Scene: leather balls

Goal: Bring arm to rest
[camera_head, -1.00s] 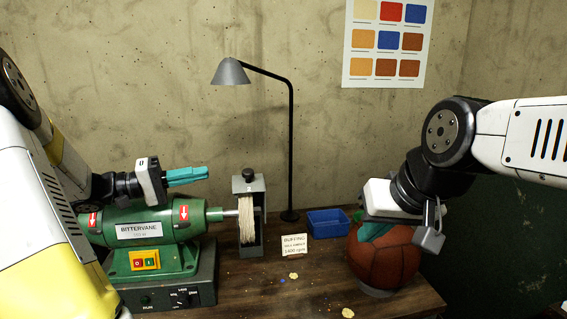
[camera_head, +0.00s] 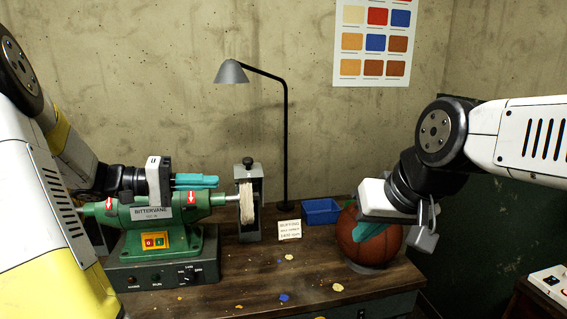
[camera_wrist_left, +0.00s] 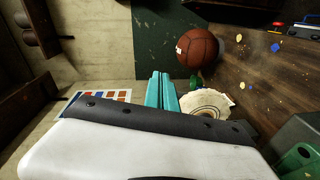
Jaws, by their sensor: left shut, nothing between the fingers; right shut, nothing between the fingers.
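My left gripper (camera_head: 214,181) is shut and empty. My right gripper (camera_head: 370,232) is shut and points down at the brown leather ball (camera_head: 362,250). Its fingers overlap the ball's upper front; whether they touch it is unclear. The ball also shows in the left wrist view (camera_wrist_left: 197,46).
The pale buffing wheel (camera_head: 246,203) sits right of the machine and close to the left fingers in view. A desk lamp (camera_head: 286,140), blue bin (camera_head: 320,211) and small sign (camera_head: 289,230) stand behind. Scraps litter the wooden bench (camera_head: 250,278). A colour chart (camera_head: 375,42) hangs on the wall.

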